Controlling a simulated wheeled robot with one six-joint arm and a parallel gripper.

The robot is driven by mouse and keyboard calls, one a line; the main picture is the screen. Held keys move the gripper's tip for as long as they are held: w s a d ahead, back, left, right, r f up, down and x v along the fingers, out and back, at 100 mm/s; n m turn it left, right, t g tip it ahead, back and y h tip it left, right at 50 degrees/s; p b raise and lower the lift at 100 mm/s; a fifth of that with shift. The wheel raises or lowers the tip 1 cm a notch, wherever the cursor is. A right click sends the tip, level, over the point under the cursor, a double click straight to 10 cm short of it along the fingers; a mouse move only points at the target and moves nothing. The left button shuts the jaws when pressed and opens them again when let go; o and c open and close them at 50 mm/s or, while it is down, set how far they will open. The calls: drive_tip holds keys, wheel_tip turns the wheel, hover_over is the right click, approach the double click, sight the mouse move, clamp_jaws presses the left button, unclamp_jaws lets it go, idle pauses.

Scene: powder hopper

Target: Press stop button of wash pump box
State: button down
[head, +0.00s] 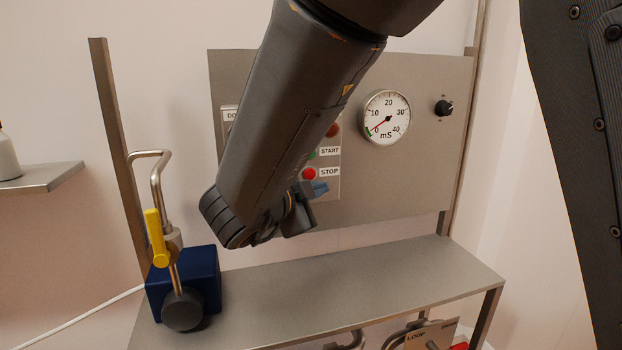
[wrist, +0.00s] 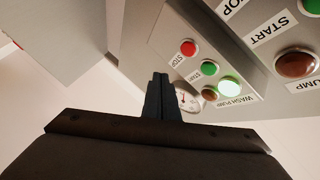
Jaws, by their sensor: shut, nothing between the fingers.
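The wash pump box (head: 331,185) is on the grey panel, partly hidden by my arm in the head view. Its red stop button (head: 309,173) shows just above my gripper (head: 320,188). In the wrist view the box's red stop button (wrist: 188,47) is beyond and to the upper right of my shut, empty gripper fingers (wrist: 160,76). The green start button (wrist: 208,68), a brightly lit green lamp (wrist: 228,85) and the "WASH PUMP" label (wrist: 235,106) lie along the same box. The fingers look apart from the stop button, but the gap is hard to judge.
A second box with another green button (wrist: 288,17) and a brown lamp (wrist: 296,64) is close at the wrist view's right. A gauge (head: 386,117) and black knob (head: 443,107) are right on the panel. A blue block with a yellow-handled valve (head: 157,238) stands left on the shelf (head: 400,275).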

drive_tip(key=shift+w+a, duration=0.25)
drive_tip(key=shift+w, duration=0.6)
drive_tip(key=shift+w+a, duration=0.25)
drive_tip(key=shift+w, duration=0.6)
drive_tip(key=shift+w+a, duration=0.25)
drive_tip(key=shift+w, duration=0.6)
drive_tip(key=shift+w, duration=0.15)
drive_tip(key=shift+w+a, duration=0.1)
drive_tip(key=shift+w, duration=0.15)
drive_tip(key=shift+w+a, duration=0.1)
drive_tip(key=shift+w, duration=0.25)
idle(0.7)
drive_tip(key=shift+s, duration=0.1)
drive_tip(key=shift+s+d+p, duration=0.2)
drive_tip(key=shift+s+p, duration=0.15)
drive_tip(key=shift+s, duration=0.35)
drive_tip(key=s, duration=0.2)
drive_tip(key=s+d+p, duration=0.1)
drive_tip(key=s, duration=0.1)
drive_tip(key=shift+s+d+p, duration=0.2)
drive_tip(key=shift+s+p, duration=0.1)
drive_tip(key=shift+s, duration=0.1)
